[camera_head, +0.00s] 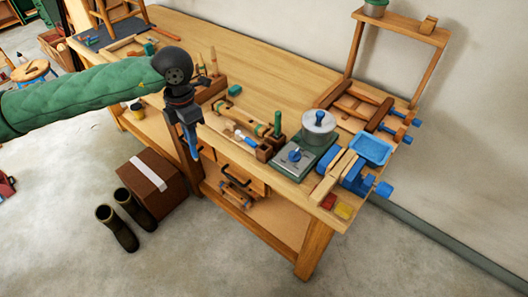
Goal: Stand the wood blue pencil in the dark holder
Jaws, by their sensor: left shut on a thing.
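My left gripper (188,120) hangs pointing down in front of the workbench's front edge. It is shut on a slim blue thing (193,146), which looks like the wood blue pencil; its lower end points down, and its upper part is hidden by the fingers. A small dark brown wooden box (264,154) stands near the bench's front edge, right of the gripper, and may be the dark holder; the view is too small to be sure. The pencil is apart from it. My right gripper is not in view.
The workbench (270,75) has free room along its back. A green scale-like device (303,162) with a grey pot (319,128) and blue clamps (357,178) crowd its right end. A cardboard box (152,183) and boots (118,222) stand on the floor.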

